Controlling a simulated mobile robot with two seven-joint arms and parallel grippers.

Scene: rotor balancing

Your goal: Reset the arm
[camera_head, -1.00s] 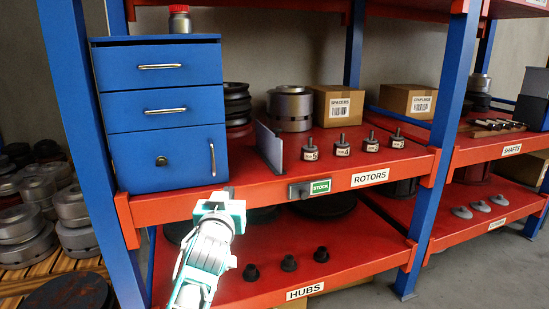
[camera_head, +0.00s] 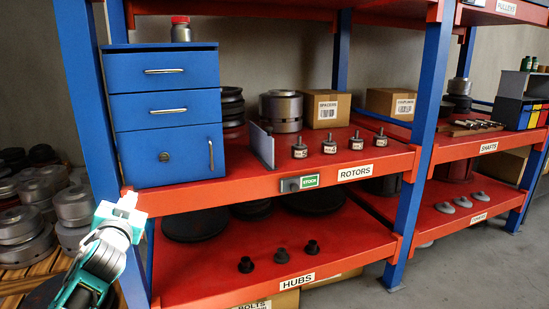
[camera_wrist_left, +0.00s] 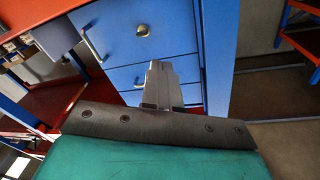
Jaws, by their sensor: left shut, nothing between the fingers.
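My left gripper (camera_head: 127,201) is at the lower left of the head view, in front of the left end of the rack's middle shelf. It is empty. In the left wrist view its fingers (camera_wrist_left: 161,84) are shut together, with the blue drawer cabinet (camera_wrist_left: 150,40) beyond them. The cabinet also shows in the head view (camera_head: 168,103), standing on the shelf with its drawers and door closed. My right gripper is not in view.
The red rotors shelf (camera_head: 220,192) holds several small rotors (camera_head: 329,144), a grey divider (camera_head: 260,145) and a cardboard box (camera_head: 326,108). Black hubs (camera_head: 279,254) stand on the lower shelf. A blue post (camera_head: 95,150) rises beside my left arm. Metal parts (camera_head: 72,206) lie at the far left.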

